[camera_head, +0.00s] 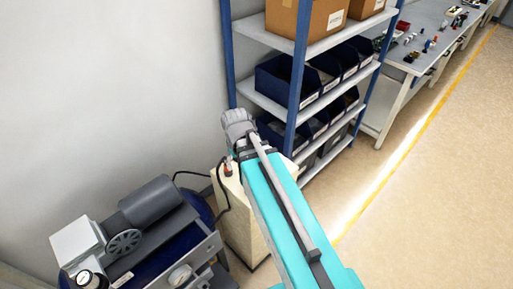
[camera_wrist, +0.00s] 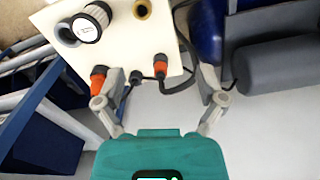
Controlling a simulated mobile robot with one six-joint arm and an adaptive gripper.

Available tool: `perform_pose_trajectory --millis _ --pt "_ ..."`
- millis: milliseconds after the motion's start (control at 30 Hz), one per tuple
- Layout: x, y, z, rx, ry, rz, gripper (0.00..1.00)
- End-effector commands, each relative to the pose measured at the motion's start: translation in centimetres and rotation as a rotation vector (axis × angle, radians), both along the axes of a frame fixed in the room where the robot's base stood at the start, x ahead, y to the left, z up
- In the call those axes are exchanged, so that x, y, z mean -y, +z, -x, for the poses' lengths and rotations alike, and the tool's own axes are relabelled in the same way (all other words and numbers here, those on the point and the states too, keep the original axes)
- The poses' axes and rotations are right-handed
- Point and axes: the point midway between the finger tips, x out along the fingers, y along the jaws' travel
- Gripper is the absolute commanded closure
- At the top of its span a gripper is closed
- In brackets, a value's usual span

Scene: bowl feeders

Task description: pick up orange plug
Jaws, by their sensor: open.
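Two orange plugs with dark ends show in the wrist view. One orange plug (camera_wrist: 160,68) sits near the edge of the cream cabinet top (camera_wrist: 128,48), between the fingertips of my gripper (camera_wrist: 161,76) as pictured. The other orange plug (camera_wrist: 98,80) is just left of the left finger. My gripper is open, and nothing is held in it. I cannot tell how far above the plugs the fingertips are. In the head view an orange plug (camera_head: 228,170) shows on the cabinet, left of my arm; my fingers cannot be made out there.
A black-and-white knob (camera_wrist: 90,22) and a brass-coloured round fitting (camera_wrist: 142,9) share the cabinet top. Dark cables run beside the plugs. A compressor (camera_head: 150,205) stands left of the cabinet. A blue-post shelf (camera_head: 290,100) with bins stands behind and right. The floor at right is clear.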

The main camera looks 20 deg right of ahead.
Motion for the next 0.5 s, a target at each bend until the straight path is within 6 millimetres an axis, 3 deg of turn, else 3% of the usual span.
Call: perform_pose_trajectory --millis 500 --pt "5.7 -0.7 -10.0 -0.001 0.680 0.000 0.10"
